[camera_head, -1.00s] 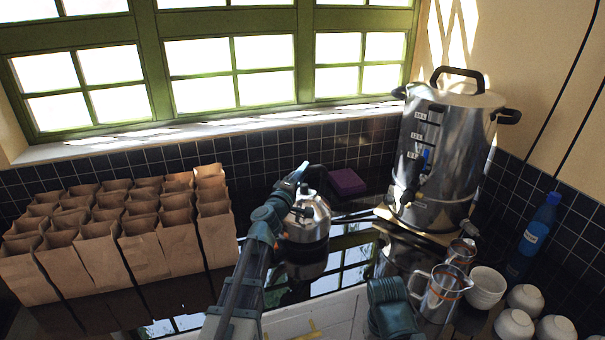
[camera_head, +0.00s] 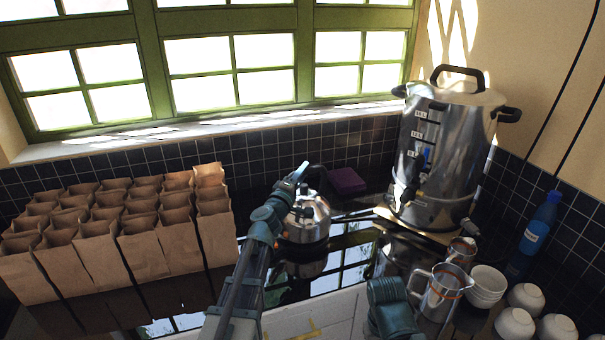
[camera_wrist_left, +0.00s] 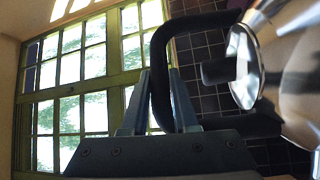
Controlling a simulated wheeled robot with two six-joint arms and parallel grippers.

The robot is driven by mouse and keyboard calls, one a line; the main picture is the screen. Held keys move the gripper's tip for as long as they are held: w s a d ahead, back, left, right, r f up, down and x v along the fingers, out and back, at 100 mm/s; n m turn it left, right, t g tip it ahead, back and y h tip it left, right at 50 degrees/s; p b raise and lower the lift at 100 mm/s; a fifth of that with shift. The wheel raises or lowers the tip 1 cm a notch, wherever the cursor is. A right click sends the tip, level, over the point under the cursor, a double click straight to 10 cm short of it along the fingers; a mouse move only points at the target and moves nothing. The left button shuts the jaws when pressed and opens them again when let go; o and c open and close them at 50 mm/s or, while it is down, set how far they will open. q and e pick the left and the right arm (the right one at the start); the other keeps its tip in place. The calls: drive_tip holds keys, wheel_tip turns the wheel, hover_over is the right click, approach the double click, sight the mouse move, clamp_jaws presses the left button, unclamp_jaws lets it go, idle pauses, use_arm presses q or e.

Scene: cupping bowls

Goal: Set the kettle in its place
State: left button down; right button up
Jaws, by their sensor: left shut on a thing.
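The silver kettle (camera_head: 307,222) with a black handle is on or just above the dark glossy counter (camera_head: 350,262) in the middle of the head view. My left gripper (camera_head: 300,173) is shut on its handle from above. In the left wrist view the black handle (camera_wrist_left: 160,62) passes between the two fingers (camera_wrist_left: 160,103), and the shiny kettle body (camera_wrist_left: 297,80) is at the right edge. The kettle looks upright. Its underside and any marked place beneath it are hidden. My right gripper is out of view; only a teal part of my right arm shows.
A large steel urn (camera_head: 440,150) stands to the right. Several paper bags (camera_head: 105,240) fill the left. A purple block (camera_head: 347,181) lies behind the kettle. Steel jugs (camera_head: 440,290), white bowls (camera_head: 487,285) and a blue bottle (camera_head: 538,232) crowd the right front.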

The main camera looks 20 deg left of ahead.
use_arm(q)
drive_tip(key=shift+f+b, duration=1.15)
drive_tip(key=shift+f, duration=0.1)
drive_tip(key=c, duration=0.6)
unclamp_jaws()
drive_tip(key=s+a+f+b, duration=0.1)
drive_tip(key=s+a, duration=0.1)
drive_tip(key=s, duration=1.1)
drive_tip(key=shift+s+f+b, duration=0.25)
drive_tip(key=shift+s+b, duration=0.05)
